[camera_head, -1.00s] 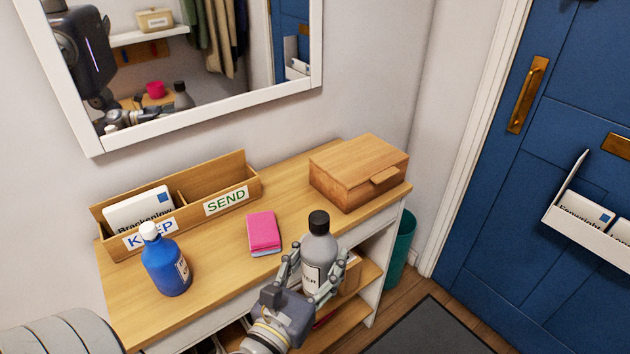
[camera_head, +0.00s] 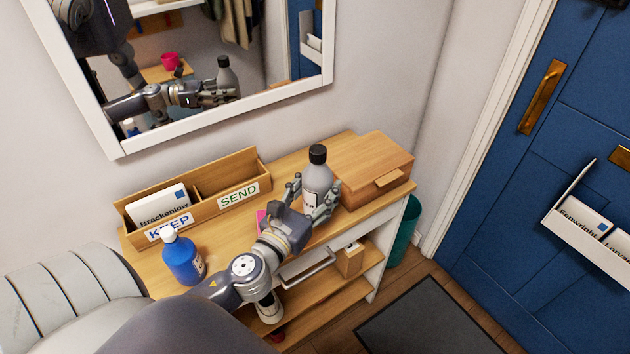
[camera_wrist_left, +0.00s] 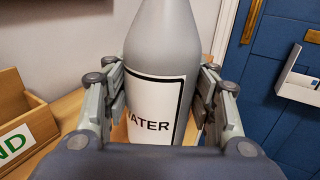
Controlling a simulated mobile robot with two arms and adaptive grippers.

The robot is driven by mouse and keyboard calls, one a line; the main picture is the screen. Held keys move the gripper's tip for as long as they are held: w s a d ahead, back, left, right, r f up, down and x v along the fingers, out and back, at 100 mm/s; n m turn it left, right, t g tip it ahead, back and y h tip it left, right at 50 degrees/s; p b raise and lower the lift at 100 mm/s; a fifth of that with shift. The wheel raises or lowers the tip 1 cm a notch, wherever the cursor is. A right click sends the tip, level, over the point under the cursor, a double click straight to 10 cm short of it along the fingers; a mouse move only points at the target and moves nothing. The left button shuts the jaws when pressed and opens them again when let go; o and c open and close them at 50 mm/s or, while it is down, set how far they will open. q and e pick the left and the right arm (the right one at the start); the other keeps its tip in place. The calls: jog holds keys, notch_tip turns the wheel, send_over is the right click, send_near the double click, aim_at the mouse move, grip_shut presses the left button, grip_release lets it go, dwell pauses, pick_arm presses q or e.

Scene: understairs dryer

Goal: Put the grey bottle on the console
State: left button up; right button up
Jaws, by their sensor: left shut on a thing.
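The grey bottle (camera_head: 317,177) has a black cap and a white label; the label reads "WATER" in the left wrist view (camera_wrist_left: 160,75). My left gripper (camera_head: 314,205) is shut around its body and holds it upright. In the head view the bottle overlaps the console top (camera_head: 230,255), just left of the wooden box. I cannot tell whether its base touches the console, because the gripper hides it. My right gripper is not in view.
A wooden box (camera_head: 372,168) sits at the console's right end. A blue bottle (camera_head: 182,258) stands front left, before the letter sorter (camera_head: 198,208). A pink pad (camera_head: 262,220) is mostly hidden behind my gripper. A mirror (camera_head: 215,128) hangs above.

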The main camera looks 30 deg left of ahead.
pick_arm(q)
jog(key=shift+w+a+f+b, duration=0.35)
jog(key=shift+w+a+f, duration=0.45)
jog(key=shift+w+f, duration=0.2)
jog(key=shift+w+a+f+b, duration=0.3)
jog(key=shift+w+a+f, duration=0.5)
jog(key=shift+w+f, duration=0.2)
jog(key=shift+f, duration=0.15)
jog(key=o, duration=1.4)
jog(key=shift+s, duration=0.1)
jog(key=shift+s, duration=0.1)
jog(key=s+b, duration=0.1)
jog(key=s, duration=0.2)
jog(key=s+b, duration=0.1)
jog(key=s, duration=0.3)
jog(key=s+b, duration=0.2)
jog(key=s, duration=0.1)
jog(key=shift+s+d, duration=0.3)
jog(key=shift+d, duration=0.1)
jog(key=shift+s, duration=0.6)
